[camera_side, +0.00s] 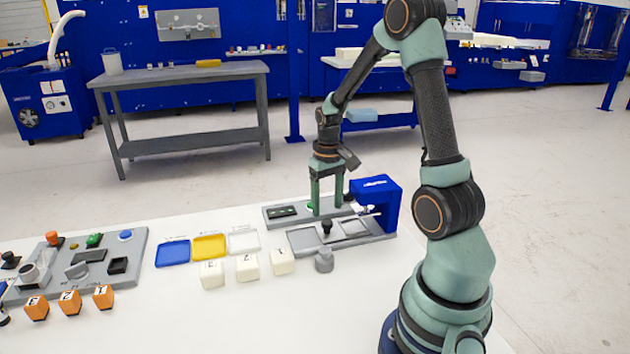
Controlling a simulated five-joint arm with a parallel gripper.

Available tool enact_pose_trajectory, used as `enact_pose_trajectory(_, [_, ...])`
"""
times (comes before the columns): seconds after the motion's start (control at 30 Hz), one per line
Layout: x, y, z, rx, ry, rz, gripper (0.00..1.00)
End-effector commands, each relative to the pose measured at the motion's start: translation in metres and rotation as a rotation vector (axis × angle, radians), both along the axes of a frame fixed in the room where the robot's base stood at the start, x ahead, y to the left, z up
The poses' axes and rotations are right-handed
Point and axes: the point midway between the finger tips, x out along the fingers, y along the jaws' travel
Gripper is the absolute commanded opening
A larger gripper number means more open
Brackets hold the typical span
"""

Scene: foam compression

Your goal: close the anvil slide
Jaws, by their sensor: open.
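The grey press fixture (380,236) stands on the white table with a blue press head (378,203) at its right end. A black knob (327,226) stands up from the fixture's flat tray area, left of the blue head. It looks like the handle of the anvil slide, but I cannot tell the slide's exact position. My gripper (327,208) points straight down with its two green fingers apart and nothing seen between them. The fingertips are just behind and above the knob in the picture. I cannot tell whether they touch the fixture.
A grey strip with a dark panel (282,211) lies behind the fixture. White numbered foam cubes (247,268), a grey cylinder (324,261) and blue, yellow and white trays (209,247) are left and in front. A control board (120,278) and orange numbered cubes (70,302) stand far left.

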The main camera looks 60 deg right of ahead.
Motion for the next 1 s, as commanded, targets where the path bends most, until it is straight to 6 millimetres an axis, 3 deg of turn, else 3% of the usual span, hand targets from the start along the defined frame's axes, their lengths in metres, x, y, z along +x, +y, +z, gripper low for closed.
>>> enact_pose_trajectory(0.2, [0.001,-0.001,0.045,-0.002,-0.004,0.000,0.66])
enact_pose_trajectory(0.4, [0.000,0.000,0.067,-0.001,-0.002,0.000,0.66])
enact_pose_trajectory(0.87, [0.000,0.000,0.073,0.000,0.000,0.008,0.66])
enact_pose_trajectory(1.0, [0.000,0.000,0.072,0.000,0.000,0.121,0.66])
